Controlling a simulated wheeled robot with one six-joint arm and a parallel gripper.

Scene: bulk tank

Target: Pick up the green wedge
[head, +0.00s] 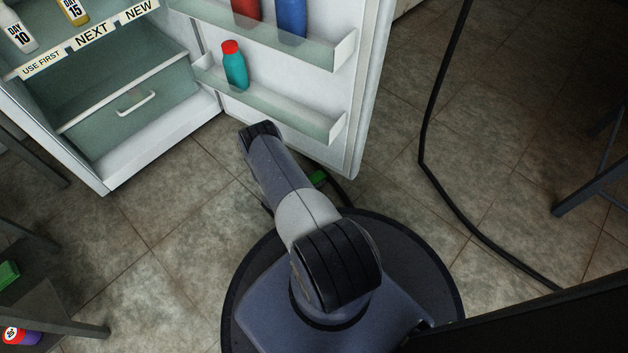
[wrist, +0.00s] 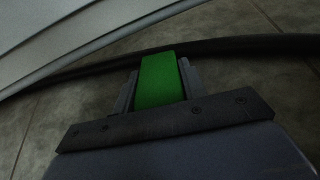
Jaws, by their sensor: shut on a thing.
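The green wedge (wrist: 160,82) is between the two fingers of my gripper (wrist: 159,84) in the wrist view, with a finger against each side. My gripper is shut on it. In the head view a small part of the green wedge (head: 319,178) shows beside my arm, near the lower edge of the open fridge door. My gripper itself is hidden behind my arm there. I cannot tell whether the wedge touches the floor.
The open fridge door (head: 368,90) stands close by, with bottles on its shelves. A black cable (head: 423,130) crosses the tiled floor, and a dark cable (wrist: 225,46) passes just beyond the wedge. Another green object (head: 8,273) lies on a dark surface at far left.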

